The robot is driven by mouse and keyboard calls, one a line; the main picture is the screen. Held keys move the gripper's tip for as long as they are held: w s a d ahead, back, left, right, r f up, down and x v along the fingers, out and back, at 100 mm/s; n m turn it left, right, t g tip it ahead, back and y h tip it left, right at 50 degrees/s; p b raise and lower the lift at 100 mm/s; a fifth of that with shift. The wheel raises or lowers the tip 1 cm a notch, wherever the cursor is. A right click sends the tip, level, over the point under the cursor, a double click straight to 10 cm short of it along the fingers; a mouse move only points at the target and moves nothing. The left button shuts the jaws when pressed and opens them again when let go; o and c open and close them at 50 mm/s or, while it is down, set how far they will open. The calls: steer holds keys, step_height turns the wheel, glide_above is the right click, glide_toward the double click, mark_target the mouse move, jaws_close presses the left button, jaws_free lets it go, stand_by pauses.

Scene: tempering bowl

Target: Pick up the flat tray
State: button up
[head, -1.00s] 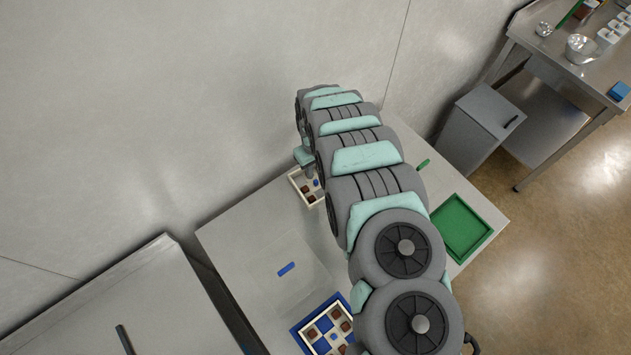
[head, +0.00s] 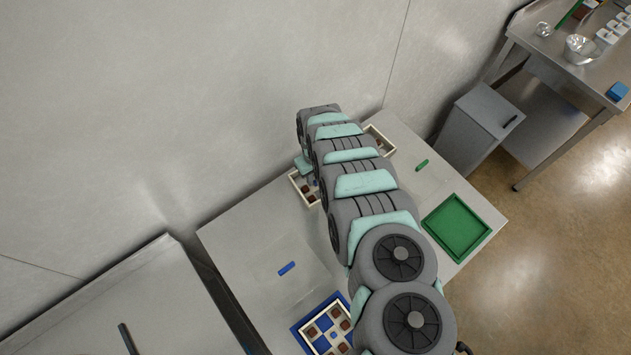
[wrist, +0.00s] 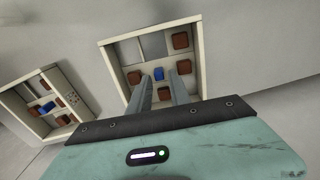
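A shallow cream compartment tray (head: 294,182) holding brown squares and a blue piece stands near the wall, partly hidden by my arm. A second cream tray (head: 389,147) shows behind my arm, farther right. In the wrist view, one cream tray (wrist: 198,66) lies under my fingers and another (wrist: 14,101) lies to the left. My gripper (wrist: 159,76) points down at the tray under it. Its two fingers are apart, with a blue piece (wrist: 159,73) showing between the tips and nothing held. Contact with the tray cannot be told.
A green tray (head: 426,226) lies at the table's right edge. A blue tray (head: 296,329) with a cream compartment tray is at the front. Clear flat pieces carry a blue bar (head: 287,268) and a green bar (head: 422,165). The wall is close behind.

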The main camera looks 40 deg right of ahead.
steer(key=shift+f, duration=0.7)
jaws_close()
stand_by(1.1)
